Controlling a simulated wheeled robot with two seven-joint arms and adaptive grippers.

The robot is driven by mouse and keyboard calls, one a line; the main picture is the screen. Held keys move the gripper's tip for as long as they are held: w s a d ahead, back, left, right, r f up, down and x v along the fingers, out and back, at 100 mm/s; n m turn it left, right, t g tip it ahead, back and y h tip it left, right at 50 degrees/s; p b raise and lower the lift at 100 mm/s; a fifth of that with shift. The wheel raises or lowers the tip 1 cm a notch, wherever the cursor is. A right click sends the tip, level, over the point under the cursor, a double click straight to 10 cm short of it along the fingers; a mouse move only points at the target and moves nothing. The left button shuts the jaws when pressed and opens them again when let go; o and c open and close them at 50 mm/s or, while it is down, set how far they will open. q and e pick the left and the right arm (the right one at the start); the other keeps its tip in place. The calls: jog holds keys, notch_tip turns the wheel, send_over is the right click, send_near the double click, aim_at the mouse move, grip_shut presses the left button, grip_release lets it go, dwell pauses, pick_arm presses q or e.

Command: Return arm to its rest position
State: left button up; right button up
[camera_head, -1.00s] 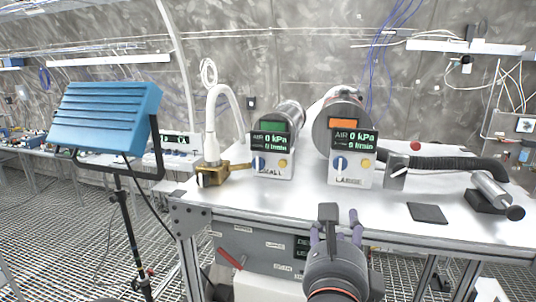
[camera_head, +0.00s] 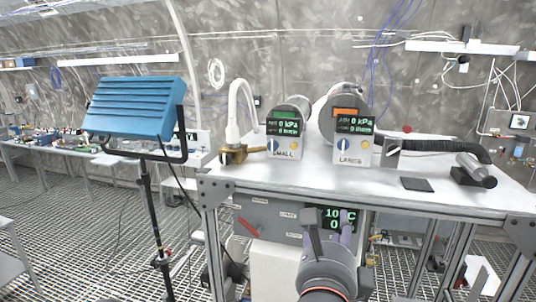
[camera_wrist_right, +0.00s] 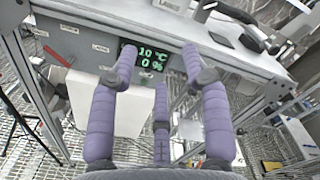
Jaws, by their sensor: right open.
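My right gripper (camera_head: 330,228) is open and empty. In the head view it is at the bottom middle, in front of the workbench's (camera_head: 380,196) front side. In the right wrist view its purple padded fingers (camera_wrist_right: 160,68) are spread, with nothing between them. Beyond them are the bench's grey control panel and a green display (camera_wrist_right: 153,60) reading 10 °C and 0 %. My left gripper is not in view.
On the bench are a small unit (camera_head: 284,148), a large unit (camera_head: 352,150), a white hose (camera_head: 234,112) on a brass fitting, a black pad (camera_head: 417,184) and a grey cylinder (camera_head: 474,168). A blue lamp (camera_head: 135,107) on a stand is at left. Grating floor lies around.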

jog(key=w+a+f+n+y+b, duration=0.1)
jog(key=w+f+n+b, duration=0.25)
jog(key=f, duration=0.55)
jog(key=w+a+f+n+g+y+b, duration=0.15)
jog(key=w+f+n, duration=0.25)
jog(key=f, duration=0.4)
jog(key=w+a+f+n+b, duration=0.1)
jog(key=w+f+n+b, duration=0.25)
jog(key=f, duration=0.55)
notch_tip(320, 180, down, 38)
jog(key=d+n+g+y+b, duration=0.1)
jog(key=n+g+y+b, duration=0.2)
jog(key=n+g+b, duration=0.45)
jog(key=s+f+n+g+y+b, duration=0.1)
jog(key=s+f+n+g+b, duration=0.3)
jog(key=s+f, duration=0.8)
jog(key=s+d+f+n+g+y+b, duration=0.1)
jog(key=s+f+n+g+b, duration=0.3)
jog(key=s+f, duration=0.9)
notch_tip(320, 180, down, 8)
jog(key=shift+s+d+r+y+b, duration=0.15)
jog(key=shift+s+r+y+b, duration=0.1)
jog(key=shift+y+b, duration=0.6)
